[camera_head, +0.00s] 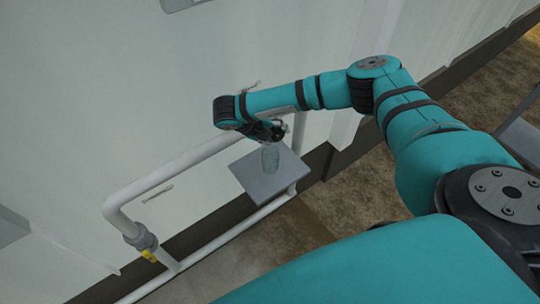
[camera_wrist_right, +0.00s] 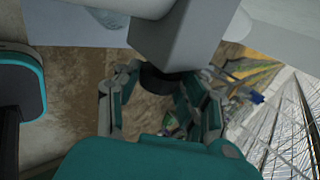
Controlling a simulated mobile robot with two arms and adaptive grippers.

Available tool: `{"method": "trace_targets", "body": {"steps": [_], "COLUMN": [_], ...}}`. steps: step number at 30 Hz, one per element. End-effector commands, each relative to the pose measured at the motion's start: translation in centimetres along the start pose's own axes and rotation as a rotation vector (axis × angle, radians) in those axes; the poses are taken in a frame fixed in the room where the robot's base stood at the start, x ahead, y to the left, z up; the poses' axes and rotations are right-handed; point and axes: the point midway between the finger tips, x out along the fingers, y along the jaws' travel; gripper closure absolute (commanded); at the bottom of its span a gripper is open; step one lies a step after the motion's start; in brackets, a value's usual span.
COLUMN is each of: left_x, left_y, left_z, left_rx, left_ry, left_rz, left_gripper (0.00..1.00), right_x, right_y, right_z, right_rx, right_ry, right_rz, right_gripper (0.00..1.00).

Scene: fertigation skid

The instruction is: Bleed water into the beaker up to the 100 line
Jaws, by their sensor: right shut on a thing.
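The clear beaker (camera_head: 270,158) stands upright on a small grey shelf (camera_head: 258,184) below the white pipe. Its marks and water level are too small to read. My right gripper (camera_head: 276,131) is just above the beaker, at the pipe. In the right wrist view its fingers (camera_wrist_right: 160,100) are shut around a dark round knob (camera_wrist_right: 165,82) at the end of a grey block (camera_wrist_right: 180,38). Whether water is running cannot be seen. My left gripper is not in view.
A white pipe (camera_head: 165,172) runs along the pale wall and bends down to a grey fitting (camera_head: 141,238) with a yellow part (camera_head: 149,256). Another pipe (camera_head: 225,234) runs low below the shelf. Brown floor (camera_head: 350,205) is open to the right.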

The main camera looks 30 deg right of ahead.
Motion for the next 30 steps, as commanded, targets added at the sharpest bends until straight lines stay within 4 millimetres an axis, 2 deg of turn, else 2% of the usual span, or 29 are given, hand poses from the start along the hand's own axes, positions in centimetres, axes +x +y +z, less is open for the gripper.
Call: {"method": "trace_targets", "body": {"steps": [8, 12, 17, 30], "left_x": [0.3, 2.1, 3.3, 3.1], "left_y": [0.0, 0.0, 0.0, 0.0], "left_z": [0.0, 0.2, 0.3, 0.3], "left_rx": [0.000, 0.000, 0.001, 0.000], "left_ry": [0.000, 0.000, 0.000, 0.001], "left_rz": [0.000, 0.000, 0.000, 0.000], "left_gripper": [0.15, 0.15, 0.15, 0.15], "right_x": [0.0, 0.4, 0.3, 0.0], "right_y": [0.2, 0.8, 0.8, 0.7], "right_z": [0.0, 0.1, 0.1, 0.0], "right_rx": [-0.001, -0.003, 0.001, -0.002], "right_ry": [-0.001, -0.002, -0.003, 0.000], "right_rz": [-0.019, -0.162, -0.303, -0.396], "right_gripper": [0.90, 0.90, 0.90, 0.90]}}
